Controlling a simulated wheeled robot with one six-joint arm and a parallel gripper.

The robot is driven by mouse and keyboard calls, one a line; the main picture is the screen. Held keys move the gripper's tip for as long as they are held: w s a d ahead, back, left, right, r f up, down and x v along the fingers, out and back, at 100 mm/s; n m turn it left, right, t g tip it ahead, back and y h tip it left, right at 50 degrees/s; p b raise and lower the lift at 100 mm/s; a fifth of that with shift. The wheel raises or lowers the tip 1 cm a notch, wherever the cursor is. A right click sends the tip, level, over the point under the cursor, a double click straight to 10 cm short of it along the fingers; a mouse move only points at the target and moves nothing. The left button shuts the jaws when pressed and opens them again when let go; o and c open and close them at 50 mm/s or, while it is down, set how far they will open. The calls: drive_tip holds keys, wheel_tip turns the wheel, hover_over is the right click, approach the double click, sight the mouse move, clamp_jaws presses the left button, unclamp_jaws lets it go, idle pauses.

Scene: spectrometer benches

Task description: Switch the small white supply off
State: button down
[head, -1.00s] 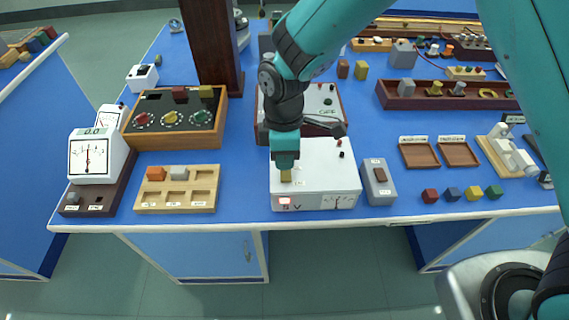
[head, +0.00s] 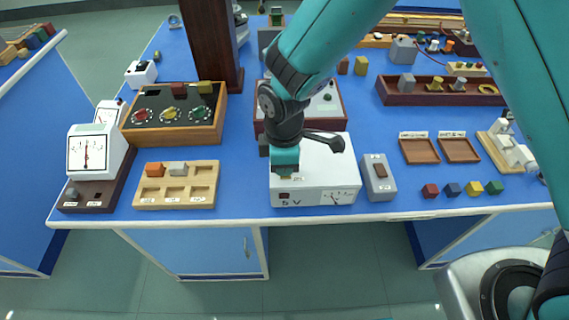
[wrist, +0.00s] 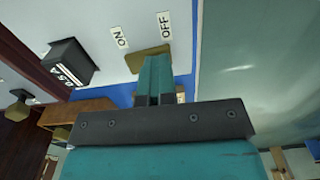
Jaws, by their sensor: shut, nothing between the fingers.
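The small white supply (head: 322,172) stands at the front edge of the blue bench, marked 5 V. Its front has a dark, unlit lamp window (head: 284,196) and a needle meter (head: 337,197) with its needle leaning left. My gripper (head: 284,172) is shut and empty over the left of its top, hiding the switch there. In the wrist view, my shut fingertips (wrist: 155,65) are at the brass switch piece (wrist: 148,54), touching or very close. An ON label (wrist: 122,38) and an OFF label (wrist: 164,19) lie beside it.
A grey box with a brown rocker (head: 379,177) stands close to the supply's right. Another instrument (head: 325,100) stands behind it. A wooden compartment tray (head: 176,185) and a dial meter (head: 92,150) are to the left. Small coloured cubes (head: 452,190) lie to the right.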

drive_tip(key=shift+s+d+f, duration=0.1)
drive_tip(key=shift+f, duration=0.3)
drive_tip(key=shift+w+r, duration=0.1)
drive_tip(key=shift+w, duration=0.75)
drive_tip(key=shift+r, duration=0.1)
wheel_tip(320, 180, up, 6)
drive_tip(key=p, duration=0.4)
drive_tip(key=shift+w+f, duration=0.1)
drive_tip(key=shift+f, duration=0.15)
wheel_tip(320, 180, up, 9)
drive_tip(key=b, duration=0.2)
